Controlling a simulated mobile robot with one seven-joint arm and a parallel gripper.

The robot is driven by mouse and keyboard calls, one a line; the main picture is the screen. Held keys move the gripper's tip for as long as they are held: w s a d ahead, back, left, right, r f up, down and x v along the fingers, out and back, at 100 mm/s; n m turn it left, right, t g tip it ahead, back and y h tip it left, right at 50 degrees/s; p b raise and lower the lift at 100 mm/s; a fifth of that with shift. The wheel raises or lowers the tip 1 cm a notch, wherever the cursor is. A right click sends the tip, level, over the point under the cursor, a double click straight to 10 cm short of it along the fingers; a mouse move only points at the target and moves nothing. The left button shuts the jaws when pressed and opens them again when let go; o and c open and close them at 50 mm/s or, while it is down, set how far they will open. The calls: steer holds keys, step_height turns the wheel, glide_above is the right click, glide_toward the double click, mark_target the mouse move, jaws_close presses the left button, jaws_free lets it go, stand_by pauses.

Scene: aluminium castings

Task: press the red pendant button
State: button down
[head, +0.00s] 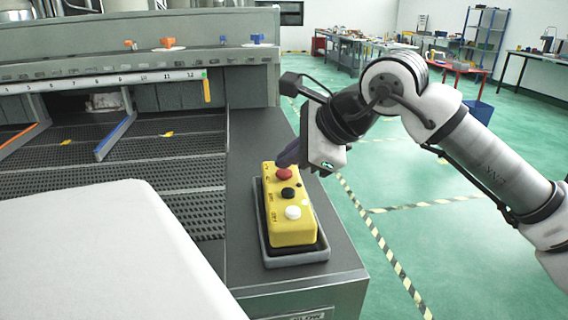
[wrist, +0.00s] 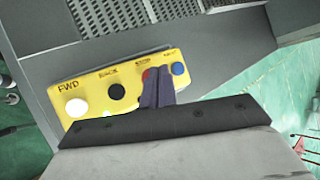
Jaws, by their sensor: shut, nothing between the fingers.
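The yellow pendant (head: 292,222) lies in a grey tray (head: 266,252) on the dark side ledge of the machine.
A blue button (wrist: 178,69) sits just beside the fingers in the wrist view. The perforated machine bed (head: 160,150) is left of the ledge. A white surface (head: 100,255) fills the near left. Open green floor is to the right.

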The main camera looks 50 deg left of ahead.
mark_target(290, 174)
steer(key=shift+f+b, duration=0.4)
steer(key=shift+f, duration=0.05)
stand_by(0.3)
steer(key=shift+r, duration=0.15)
steer(key=shift+r+p, duration=0.55)
steer(key=shift+r, duration=0.2)
step_height(290, 174, up, 5)
steer(key=p, duration=0.3)
steer(key=shift+p, duration=0.3)
stand_by(0.9)
